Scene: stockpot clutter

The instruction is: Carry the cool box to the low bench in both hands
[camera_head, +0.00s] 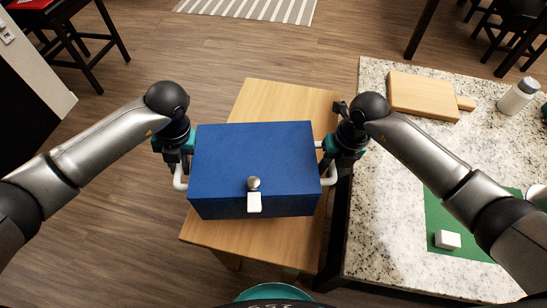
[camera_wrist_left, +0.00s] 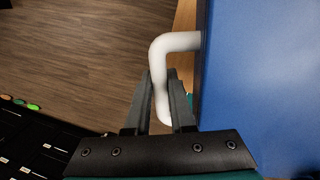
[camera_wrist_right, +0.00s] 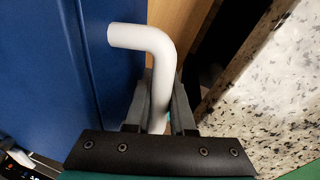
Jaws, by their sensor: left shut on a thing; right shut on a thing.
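The blue cool box (camera_head: 254,160), with a white latch and a round silver knob at its front, is in the middle of the head view, over the low wooden bench (camera_head: 285,97). I cannot tell whether its base touches the bench. My left gripper (camera_head: 178,160) is shut on the white handle at the box's left side; this handle also shows in the left wrist view (camera_wrist_left: 161,85). My right gripper (camera_head: 332,158) is shut on the white handle at the right side, seen in the right wrist view (camera_wrist_right: 156,75). The box looks about level.
A speckled stone counter (camera_head: 385,225) stands close on the right, beside my right arm. It bears a wooden cutting board (camera_head: 421,95), a white bottle (camera_head: 518,96), a green mat (camera_head: 440,215) and a white block (camera_head: 447,240). Open wooden floor (camera_head: 120,210) lies to the left.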

